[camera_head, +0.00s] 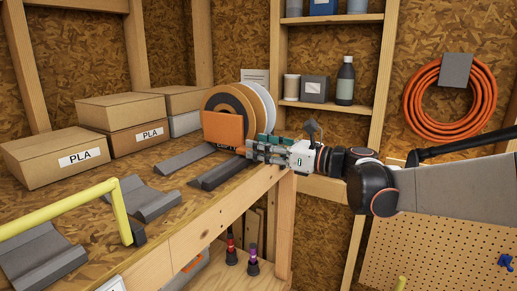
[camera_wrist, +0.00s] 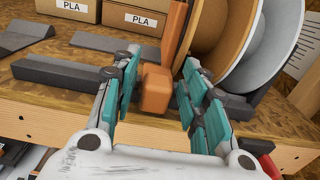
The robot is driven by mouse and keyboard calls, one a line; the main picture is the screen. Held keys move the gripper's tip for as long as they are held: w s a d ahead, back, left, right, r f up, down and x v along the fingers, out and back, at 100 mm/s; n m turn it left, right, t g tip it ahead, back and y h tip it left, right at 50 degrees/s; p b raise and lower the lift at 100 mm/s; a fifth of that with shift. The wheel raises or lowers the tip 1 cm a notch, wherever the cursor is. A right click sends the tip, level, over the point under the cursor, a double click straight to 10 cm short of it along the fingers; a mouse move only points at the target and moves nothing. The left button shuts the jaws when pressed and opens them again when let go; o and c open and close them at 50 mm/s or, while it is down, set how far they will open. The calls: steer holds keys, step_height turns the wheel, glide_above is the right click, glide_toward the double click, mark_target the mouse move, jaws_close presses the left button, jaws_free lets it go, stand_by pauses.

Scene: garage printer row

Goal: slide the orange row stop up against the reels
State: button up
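The orange row stop stands upright on the wooden bench, its flat plate (camera_head: 222,127) in front of the reels in the head view. In the wrist view its foot block (camera_wrist: 157,90) points toward me, with the plate behind. The reels (camera_head: 262,105) stand on edge in a row; in the wrist view the brown-orange reel (camera_wrist: 232,30) is just right of the stop. I cannot tell whether they touch. My gripper (camera_wrist: 158,64) is open, with teal-padded fingers on both sides of the foot block and visible gaps. In the head view my gripper (camera_head: 256,148) hides the stop's lower part.
Dark grey rails (camera_head: 222,172) lie on the bench beside the gripper. PLA boxes (camera_head: 57,155) stand along the back. A yellow bar (camera_head: 60,208) crosses the near left. A wooden post (camera_head: 285,225) supports the bench end. Shelves (camera_head: 330,106) hold bottles and boxes behind.

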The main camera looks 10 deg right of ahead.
steer(key=shift+d, duration=0.1)
steer(key=v, duration=1.1)
steer(key=shift+s+d, duration=0.2)
steer(key=shift+s, duration=0.25)
